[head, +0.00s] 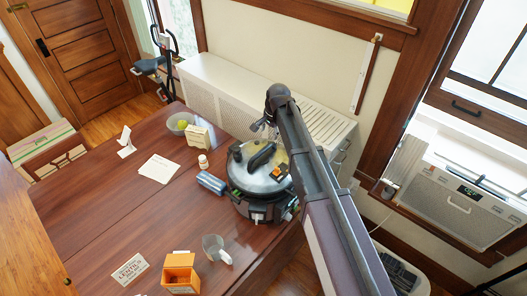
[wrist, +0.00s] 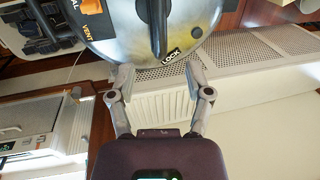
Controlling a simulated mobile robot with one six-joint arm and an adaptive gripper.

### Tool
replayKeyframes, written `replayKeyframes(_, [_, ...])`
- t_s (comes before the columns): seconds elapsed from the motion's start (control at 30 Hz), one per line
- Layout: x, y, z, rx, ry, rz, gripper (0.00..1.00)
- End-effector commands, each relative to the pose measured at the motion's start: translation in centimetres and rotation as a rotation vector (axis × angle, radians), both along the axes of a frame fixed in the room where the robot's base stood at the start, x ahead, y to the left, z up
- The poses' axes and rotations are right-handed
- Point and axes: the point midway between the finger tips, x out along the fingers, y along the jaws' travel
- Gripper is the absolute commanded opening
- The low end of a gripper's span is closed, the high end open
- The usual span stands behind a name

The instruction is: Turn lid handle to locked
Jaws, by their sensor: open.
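The pressure cooker (head: 240,200) stands on the wooden table, with a metal lid (head: 257,180) and a black lid handle (head: 262,155). In the wrist view the handle (wrist: 157,25) runs down the lid (wrist: 120,25), its near end just left of a LOCK label (wrist: 171,55). My gripper (wrist: 158,78) is open and empty, its fingertips near the lid's rim on either side of the handle's line. In the head view my gripper (head: 264,124) is at the cooker's far side, partly hidden by my arm. Contact with the handle is not visible.
A measuring cup (head: 216,248) and orange box (head: 180,272) are nearer. A white radiator cover (head: 215,95) lies behind.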

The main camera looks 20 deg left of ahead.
Motion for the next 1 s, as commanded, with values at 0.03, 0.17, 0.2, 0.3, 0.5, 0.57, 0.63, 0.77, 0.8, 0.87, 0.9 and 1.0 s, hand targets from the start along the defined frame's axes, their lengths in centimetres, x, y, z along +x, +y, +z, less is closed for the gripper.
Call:
replayKeyframes(0.03, [0.1,0.1,-0.8,0.000,0.000,0.000,0.65])
replayKeyframes(0.17, [0.1,0.3,-1.8,0.000,0.000,0.000,0.65])
replayKeyframes(0.2, [0.2,0.3,-2.1,0.000,0.000,0.000,0.65])
replayKeyframes(0.3, [0.2,0.5,-2.9,0.000,0.000,0.000,0.65])
replayKeyframes(0.5, [0.4,0.7,-4.5,0.000,0.000,-0.001,0.65])
replayKeyframes(0.57, [0.4,0.8,-4.9,0.000,0.000,-0.001,0.65])
replayKeyframes(0.63, [0.4,0.9,-5.5,0.000,0.000,-0.001,0.65])
replayKeyframes(0.77, [0.5,1.1,-6.5,0.000,0.000,-0.001,0.65])
replayKeyframes(0.8, [0.5,1.2,-6.8,0.000,0.000,-0.001,0.65])
replayKeyframes(0.87, [0.6,1.2,-7.2,0.000,0.000,-0.001,0.65])
replayKeyframes(0.9, [0.6,1.3,-7.5,0.000,0.000,-0.001,0.65])
replayKeyframes(1.0, [0.7,1.4,-8.3,0.000,0.000,-0.001,0.65])
